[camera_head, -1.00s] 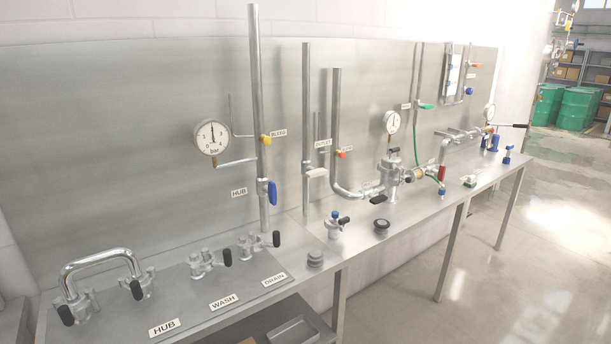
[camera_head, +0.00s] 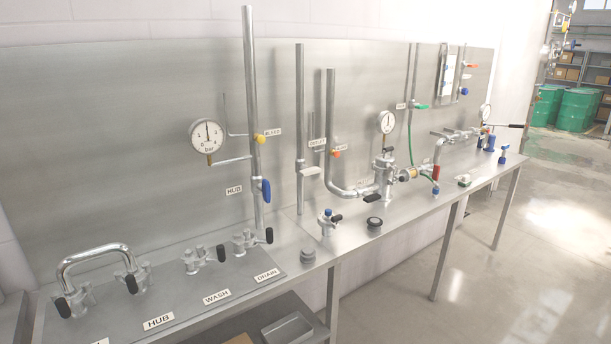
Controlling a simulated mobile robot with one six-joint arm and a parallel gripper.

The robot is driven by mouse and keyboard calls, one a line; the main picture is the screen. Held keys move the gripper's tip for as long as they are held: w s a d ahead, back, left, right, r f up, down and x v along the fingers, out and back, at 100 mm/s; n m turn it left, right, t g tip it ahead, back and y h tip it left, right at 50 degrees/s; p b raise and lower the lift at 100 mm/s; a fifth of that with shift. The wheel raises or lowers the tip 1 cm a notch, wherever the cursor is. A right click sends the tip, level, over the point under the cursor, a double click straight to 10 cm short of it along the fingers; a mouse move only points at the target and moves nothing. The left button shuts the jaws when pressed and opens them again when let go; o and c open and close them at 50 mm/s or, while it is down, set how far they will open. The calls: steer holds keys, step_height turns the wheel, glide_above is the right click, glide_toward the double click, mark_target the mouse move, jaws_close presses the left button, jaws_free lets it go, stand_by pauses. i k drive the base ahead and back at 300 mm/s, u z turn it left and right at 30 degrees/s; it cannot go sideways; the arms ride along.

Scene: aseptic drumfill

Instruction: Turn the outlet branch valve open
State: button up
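A small label that appears to read OUTLET (camera_head: 317,142) is on the steel back panel. Beside it stands a vertical steel pipe (camera_head: 300,95) with a white valve handle (camera_head: 309,171) on it. The white handle sticks out roughly sideways to the right, across the pipe. Whether this valve is open or closed inside cannot be seen. My gripper is not in view.
To the left are a BLEED valve with a yellow knob (camera_head: 260,139), a blue handle (camera_head: 266,190) and a pressure gauge (camera_head: 208,135). An orange-handled valve (camera_head: 336,153) is close on the right. A U-shaped pipe (camera_head: 95,253) stands on the bench (camera_head: 345,255). The floor in front is clear.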

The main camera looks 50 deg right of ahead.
mark_target(307, 171)
steer(key=u, duration=0.05)
steer(key=k, duration=1.25)
steer(key=z, duration=0.35)
steer(key=i, duration=1)
steer(key=z, duration=0.05)
